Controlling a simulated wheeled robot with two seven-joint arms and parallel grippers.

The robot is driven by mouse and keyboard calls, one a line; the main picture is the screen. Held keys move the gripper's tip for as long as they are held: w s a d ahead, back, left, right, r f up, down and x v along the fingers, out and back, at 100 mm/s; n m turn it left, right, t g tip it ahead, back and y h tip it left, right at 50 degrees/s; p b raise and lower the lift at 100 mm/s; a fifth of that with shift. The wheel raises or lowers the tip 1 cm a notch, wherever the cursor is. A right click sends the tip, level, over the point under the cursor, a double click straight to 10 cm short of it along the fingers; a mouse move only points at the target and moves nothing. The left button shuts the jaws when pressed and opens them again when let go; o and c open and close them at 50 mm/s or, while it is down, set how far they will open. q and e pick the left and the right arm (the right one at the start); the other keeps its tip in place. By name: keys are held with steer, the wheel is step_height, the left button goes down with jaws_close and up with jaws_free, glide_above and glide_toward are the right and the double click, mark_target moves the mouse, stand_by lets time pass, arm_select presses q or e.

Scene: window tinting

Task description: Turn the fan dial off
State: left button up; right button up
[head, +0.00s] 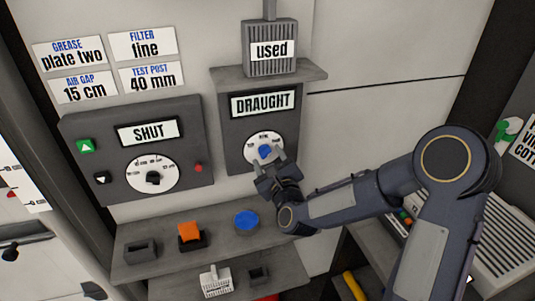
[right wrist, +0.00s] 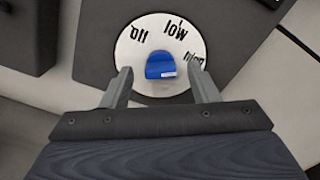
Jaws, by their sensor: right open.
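The fan dial is a blue knob (head: 265,151) on a round white scale (head: 276,138) in the grey panel under the label "DRAUGHT" (head: 262,102). In the right wrist view the knob (right wrist: 160,66) sits ahead of the fingertips, roughly centred between them. The scale there reads "off", "low" and "high", with "low" near the top. A small white mark shows on the knob's lower right; I cannot tell which setting it points to. My right gripper (head: 266,168) is open at the dial's lower edge, its fingers (right wrist: 163,86) apart and empty. My left gripper is out of view.
A box labelled "used" (head: 270,48) stands on a ledge above the panel. Left is a panel labelled "SHUT" (head: 148,132) with its own dial. Below, a shelf holds an orange block (head: 190,232) and a blue disc (head: 246,220). A white brush-like object (head: 215,282) stands lower.

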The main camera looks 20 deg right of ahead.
steer(key=shift+w, duration=0.5)
steer(key=shift+c, duration=0.4)
